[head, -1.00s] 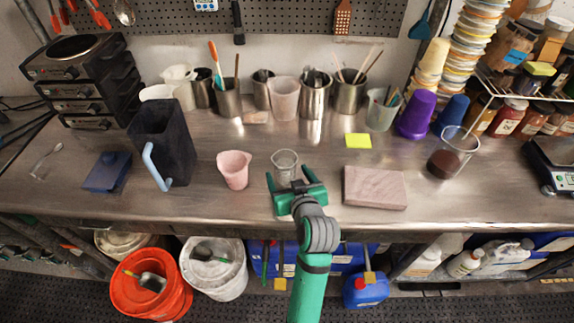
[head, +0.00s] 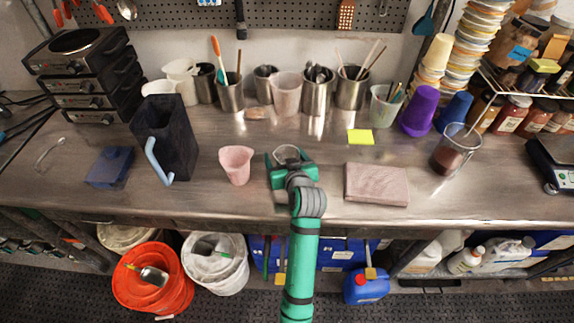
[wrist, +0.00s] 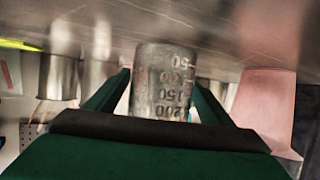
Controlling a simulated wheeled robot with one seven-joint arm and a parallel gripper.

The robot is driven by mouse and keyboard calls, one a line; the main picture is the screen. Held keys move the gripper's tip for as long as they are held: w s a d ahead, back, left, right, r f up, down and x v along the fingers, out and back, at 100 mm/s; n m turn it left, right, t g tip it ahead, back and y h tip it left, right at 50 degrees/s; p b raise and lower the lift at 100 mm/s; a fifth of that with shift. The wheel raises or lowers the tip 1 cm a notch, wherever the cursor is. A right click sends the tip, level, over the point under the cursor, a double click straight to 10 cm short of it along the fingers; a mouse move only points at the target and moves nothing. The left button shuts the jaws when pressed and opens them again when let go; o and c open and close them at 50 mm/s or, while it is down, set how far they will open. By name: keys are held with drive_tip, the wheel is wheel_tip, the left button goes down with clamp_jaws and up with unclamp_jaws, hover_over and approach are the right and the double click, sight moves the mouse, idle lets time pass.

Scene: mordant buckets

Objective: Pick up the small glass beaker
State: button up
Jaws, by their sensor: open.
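The small glass beaker (head: 286,154) stands on the metal bench; its rim shows just behind my gripper in the head view, and its lower part is hidden. In the wrist view the beaker (wrist: 163,82) is clear with printed volume marks. My gripper (head: 288,162) is open, with one green finger on each side of the beaker. In the wrist view the fingers of my gripper (wrist: 158,95) flank the glass, and I cannot tell whether either touches it.
A dark pitcher (head: 166,140) is farther left. Metal tool pots (head: 316,90) line the back. A yellow note (head: 360,136) lies behind the block.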

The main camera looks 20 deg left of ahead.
drive_tip(key=c, duration=1.4)
drive_tip(key=shift+r, duration=0.2)
